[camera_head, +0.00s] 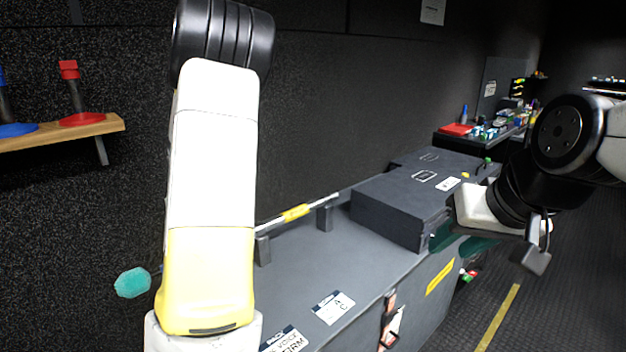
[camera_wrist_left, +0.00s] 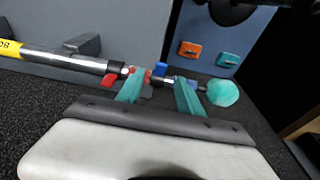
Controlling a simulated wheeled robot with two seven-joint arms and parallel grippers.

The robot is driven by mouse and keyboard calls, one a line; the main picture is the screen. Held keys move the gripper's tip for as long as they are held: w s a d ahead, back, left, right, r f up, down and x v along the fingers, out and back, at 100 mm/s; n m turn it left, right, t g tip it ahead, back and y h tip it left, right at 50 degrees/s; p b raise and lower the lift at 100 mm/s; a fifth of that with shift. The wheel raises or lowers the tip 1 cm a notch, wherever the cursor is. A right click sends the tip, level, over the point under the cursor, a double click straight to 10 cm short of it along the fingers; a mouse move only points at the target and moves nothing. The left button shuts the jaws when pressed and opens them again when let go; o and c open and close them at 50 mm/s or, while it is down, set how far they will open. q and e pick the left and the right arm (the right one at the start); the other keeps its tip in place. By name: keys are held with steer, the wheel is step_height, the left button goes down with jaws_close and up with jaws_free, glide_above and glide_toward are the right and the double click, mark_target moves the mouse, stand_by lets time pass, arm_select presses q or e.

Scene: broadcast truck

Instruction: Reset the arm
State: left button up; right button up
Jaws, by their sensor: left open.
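The left arm crosses the head view; its gripper is hidden there behind my white and yellow links. In the left wrist view my left gripper (camera_wrist_left: 159,92) is open, its two teal fingers apart. A silver pole (camera_wrist_left: 75,60) with a yellow band runs past the fingertips to a teal foam ball (camera_wrist_left: 222,93). I cannot tell whether the fingers touch it. In the head view the pole (camera_head: 295,213) rests on dark holders, and the ball (camera_head: 132,283) shows left of my arm. My right gripper (camera_head: 458,243) seems open, its teal fingers apart beside the black cases.
Black cases (camera_head: 400,202) stand on the grey counter (camera_head: 345,262). A wooden shelf (camera_head: 60,132) with red and blue stands is on the left wall. A far desk (camera_head: 470,140) carries small coloured items. The floor at right (camera_head: 540,310) is clear.

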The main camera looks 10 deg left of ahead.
arm_select(q)
steer(key=s+d+r+m+t+h, duration=0.1)
steer(key=s+d+r+m+h, duration=0.15)
steer(key=d+r, duration=0.45)
steer(key=s+d+r+m+t+h, duration=0.1)
steer(key=s+d+r+m+h, duration=0.15)
steer(key=d, duration=0.85)
steer(key=s+d+r+m+t, duration=0.1)
steer(key=s+d+r+m, duration=0.1)
steer(key=s+d+r, duration=0.1)
steer(key=s+d+r+m+t+y, duration=0.1)
steer(key=s+d+r+m, duration=0.2)
steer(key=s+d, duration=0.2)
steer(key=s, duration=0.3)
steer(key=shift+s+d+r+m+t, duration=0.3)
steer(key=shift+d+r+t, duration=0.05)
steer(key=shift+r+t, duration=0.05)
steer(key=shift+s+d, duration=0.15)
steer(key=shift+s, duration=0.15)
steer(key=shift+c, duration=0.2)
